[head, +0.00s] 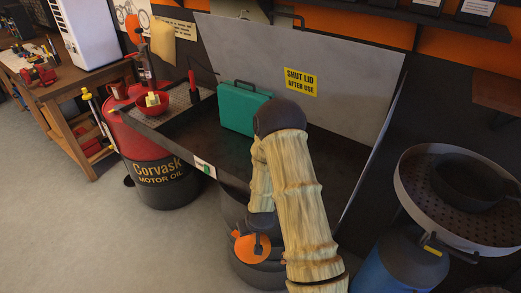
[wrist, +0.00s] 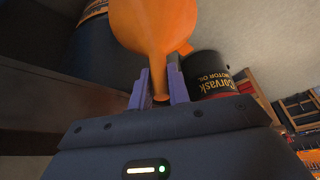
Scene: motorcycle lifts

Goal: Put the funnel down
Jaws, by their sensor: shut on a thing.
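The orange funnel (wrist: 155,25) is in my gripper (wrist: 160,88). In the wrist view its narrow spout is between the two purple fingers, and its wide cone spreads away beyond them. In the head view part of the funnel (head: 243,250) shows low at the centre, below my wrist, in front of the dark washer tub. My gripper hides part of it there. The funnel is above a dark drum (head: 262,277); I cannot tell whether they touch.
The open parts washer has a raised lid (head: 340,75) and holds a teal case (head: 238,107). A round drain pan (head: 480,235) stands at right. Floor (head: 100,245) is clear at lower left.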

